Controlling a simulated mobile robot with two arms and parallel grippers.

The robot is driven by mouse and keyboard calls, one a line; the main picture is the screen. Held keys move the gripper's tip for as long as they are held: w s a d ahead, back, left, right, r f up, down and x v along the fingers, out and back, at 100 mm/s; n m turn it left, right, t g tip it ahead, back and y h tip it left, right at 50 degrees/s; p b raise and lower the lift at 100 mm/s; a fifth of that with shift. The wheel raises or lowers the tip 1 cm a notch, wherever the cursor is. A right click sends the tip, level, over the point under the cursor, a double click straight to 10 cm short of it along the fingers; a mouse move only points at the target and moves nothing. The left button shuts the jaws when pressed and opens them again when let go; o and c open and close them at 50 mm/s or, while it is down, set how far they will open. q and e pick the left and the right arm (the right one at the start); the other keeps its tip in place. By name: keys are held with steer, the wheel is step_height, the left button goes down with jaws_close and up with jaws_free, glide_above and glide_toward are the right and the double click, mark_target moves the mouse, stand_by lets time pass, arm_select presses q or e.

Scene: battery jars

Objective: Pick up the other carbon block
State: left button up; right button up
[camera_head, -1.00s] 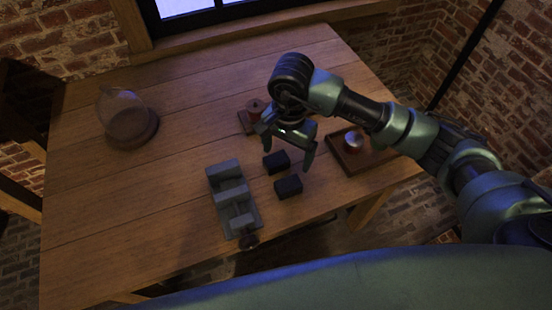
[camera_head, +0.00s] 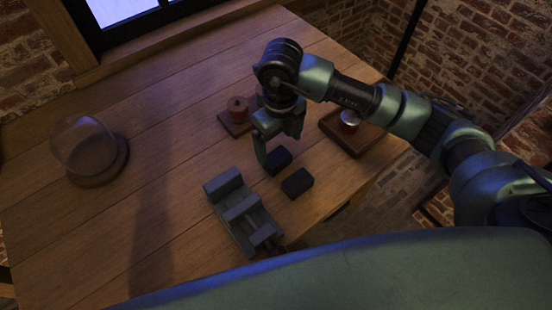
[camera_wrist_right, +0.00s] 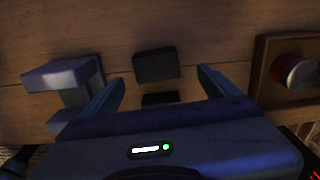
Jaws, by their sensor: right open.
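Two black carbon blocks lie on the wooden table, apart from each other. The farther carbon block (camera_head: 277,160) is just below my right gripper (camera_head: 280,150) in the head view. The nearer carbon block (camera_head: 297,183) lies toward the table's front edge. In the right wrist view, one black block (camera_wrist_right: 156,65) shows whole ahead of the open fingers (camera_wrist_right: 162,88). Part of a second black block (camera_wrist_right: 160,99) shows between the fingers, its lower part hidden by the gripper body. My right gripper is open and empty. My left gripper is not in view.
A grey vise-like fixture (camera_head: 240,206) stands left of the blocks. A red spool on a wooden base (camera_head: 237,112) is behind, and a wooden tray with a red and silver part (camera_head: 350,127) is at right. A glass dome (camera_head: 84,146) stands far left.

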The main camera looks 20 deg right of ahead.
mark_target(277, 157)
steer(key=f, duration=0.4)
steer(key=f+p, duration=0.1)
steer(key=f, duration=0.1)
steer(key=shift+a, duration=0.25)
steer(key=c, duration=1.7)
